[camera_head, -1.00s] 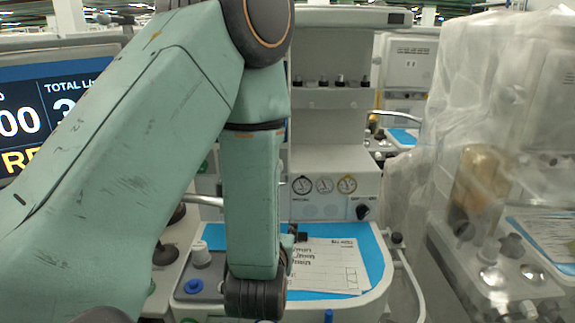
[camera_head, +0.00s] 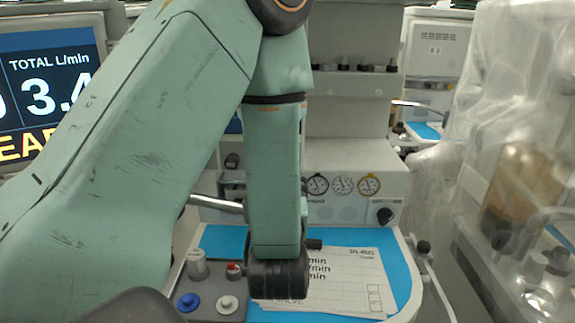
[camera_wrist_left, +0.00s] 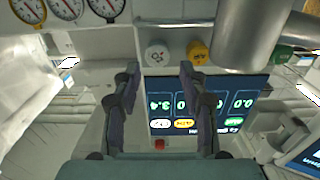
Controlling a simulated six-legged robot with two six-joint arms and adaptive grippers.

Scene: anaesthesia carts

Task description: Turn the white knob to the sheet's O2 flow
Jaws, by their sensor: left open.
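In the left wrist view the white knob (camera_wrist_left: 157,53) sits on the panel just beyond the fingertips, with a yellow knob (camera_wrist_left: 198,52) to its right. My left gripper (camera_wrist_left: 159,70) is open, its two fingers apart and nothing between them; the white knob shows in the gap. In the head view the gripper is hidden behind my own arm. The printed sheet (camera_head: 349,280) lies on a blue mat (camera_head: 396,268), partly covered by my arm; its figures are not readable. The large screen (camera_head: 48,85) shows TOTAL L/min 3.4, cut by my arm.
A small display (camera_wrist_left: 205,102) lies below the knobs. Gauges (camera_head: 342,185) and a black knob (camera_head: 385,215) are on the cart front. Plastic-draped equipment (camera_head: 510,130) is at right.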

